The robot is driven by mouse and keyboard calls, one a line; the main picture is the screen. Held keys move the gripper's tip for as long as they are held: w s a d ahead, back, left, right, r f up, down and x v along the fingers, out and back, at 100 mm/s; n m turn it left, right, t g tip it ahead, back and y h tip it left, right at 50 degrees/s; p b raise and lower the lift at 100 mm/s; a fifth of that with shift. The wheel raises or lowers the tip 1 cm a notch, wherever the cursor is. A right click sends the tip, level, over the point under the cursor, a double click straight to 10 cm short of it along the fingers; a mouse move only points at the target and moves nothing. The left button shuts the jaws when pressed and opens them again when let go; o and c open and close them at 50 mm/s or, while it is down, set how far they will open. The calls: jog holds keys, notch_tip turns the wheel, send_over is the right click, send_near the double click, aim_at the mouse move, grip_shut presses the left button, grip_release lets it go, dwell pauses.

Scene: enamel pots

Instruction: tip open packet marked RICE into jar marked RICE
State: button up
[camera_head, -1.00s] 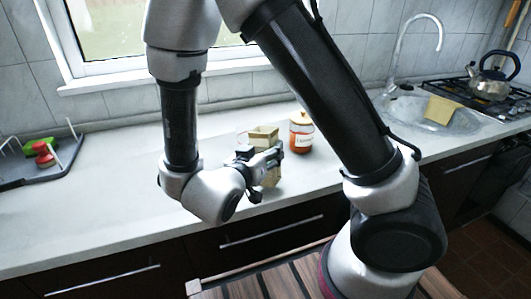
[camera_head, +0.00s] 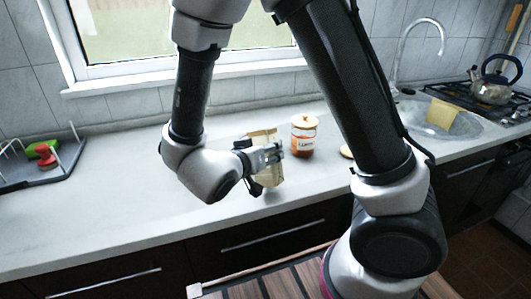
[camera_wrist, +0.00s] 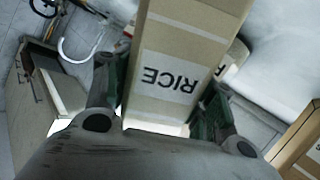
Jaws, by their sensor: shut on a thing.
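The tan packet marked RICE (camera_wrist: 172,75) is between the two fingers of my gripper (camera_wrist: 160,110) in the wrist view, and they are shut on it. Its lettering appears upside down there. In the head view the packet (camera_head: 268,174) is partly covered by my gripper (camera_head: 268,156), which comes from the left. I cannot tell whether its base touches the counter. Behind it in the wrist view is a pale thing with a partly hidden label (camera_wrist: 228,68); only an "R"-like letter shows. I cannot make out a jar marked RICE in the head view.
A lidded jar with reddish contents (camera_head: 304,139) stands just right of the packet. A round wooden lid (camera_head: 346,152) lies further right, partly behind my arm. A dish rack (camera_head: 40,165) is at far left. The counter between is clear. Another brown box (camera_wrist: 298,145) shows in the wrist view.

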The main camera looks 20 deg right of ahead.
aim_at(263, 133)
jog(key=shift+w+r+n+g+y, duration=0.15)
jog(key=shift+w+r+n+g, duration=0.15)
jog(key=shift+r, duration=0.25)
jog(key=shift+w+r+n+g+y, duration=0.2)
jog(key=shift+w+r+g, duration=0.1)
jog(key=shift+r+g, duration=0.15)
dwell(0.8)
jog(key=shift+w+r+n+g, duration=0.15)
jog(key=shift+r+n+g, duration=0.3)
jog(key=shift+r, duration=0.1)
jog(key=shift+r+n+g+y, duration=0.25)
jog(key=shift+r+n+g, duration=0.1)
jog(key=shift+r+g, duration=0.3)
dwell(0.3)
jog(key=shift+f+n+g, duration=0.3)
jog(key=shift+n+g, duration=0.1)
jog(key=shift+g, duration=0.45)
jog(key=shift+r+n+g, duration=0.3)
jog(key=shift+r+g, duration=0.2)
jog(key=shift+g, duration=0.1)
jog(key=shift+w+r+n+g, duration=0.15)
jog(key=shift+w+r+g, duration=0.15)
jog(key=shift+w, duration=0.2)
jog(key=shift+w+r+n+g, duration=0.2)
jog(key=shift+w+g, duration=0.1)
jog(key=shift+w, duration=0.2)
